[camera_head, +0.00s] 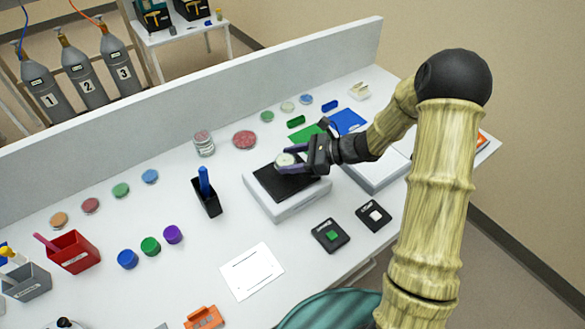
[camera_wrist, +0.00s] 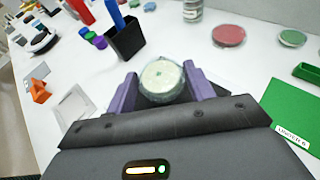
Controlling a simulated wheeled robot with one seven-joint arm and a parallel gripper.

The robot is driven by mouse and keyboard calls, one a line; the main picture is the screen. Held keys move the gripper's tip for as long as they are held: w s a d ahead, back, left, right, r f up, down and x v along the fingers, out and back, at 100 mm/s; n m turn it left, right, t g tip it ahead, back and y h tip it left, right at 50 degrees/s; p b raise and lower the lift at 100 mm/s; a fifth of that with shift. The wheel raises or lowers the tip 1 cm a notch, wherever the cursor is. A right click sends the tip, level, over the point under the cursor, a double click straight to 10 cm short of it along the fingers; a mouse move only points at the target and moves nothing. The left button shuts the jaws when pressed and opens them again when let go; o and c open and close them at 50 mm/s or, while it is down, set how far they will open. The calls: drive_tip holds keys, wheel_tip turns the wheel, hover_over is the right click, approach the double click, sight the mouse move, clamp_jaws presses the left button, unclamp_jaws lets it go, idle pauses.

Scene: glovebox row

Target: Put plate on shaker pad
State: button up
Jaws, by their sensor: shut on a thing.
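A small round plate (camera_head: 285,160) with a pale cream face sits between the purple fingers of my gripper (camera_head: 291,161), which is shut on it. In the wrist view the plate (camera_wrist: 164,80) shows a pale, speckled face with a small green mark, with one finger at each side. The shaker pad (camera_head: 286,183) is a black square on top of a white box-shaped device (camera_head: 287,207). In the head view the plate is over the back part of the pad. I cannot tell whether it touches the pad.
A black holder (camera_head: 207,202) with a blue item stands left of the shaker. Two black button pads, green (camera_head: 331,236) and white (camera_head: 374,215), lie at its front right. Coloured dishes (camera_head: 245,140) and a clear jar (camera_head: 204,144) lie behind. A white sheet (camera_head: 252,271) lies in front.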

drive_tip(key=shift+d+f, duration=0.1)
drive_tip(key=shift+f, duration=1.95)
drive_tip(key=shift+w+f, duration=0.1)
drive_tip(key=o, duration=1)
drive_tip(key=shift+c, duration=0.2)
drive_tip(key=shift+r, duration=0.2)
drive_tip(key=b+v, duration=0.1)
drive_tip(key=v, duration=1.1)
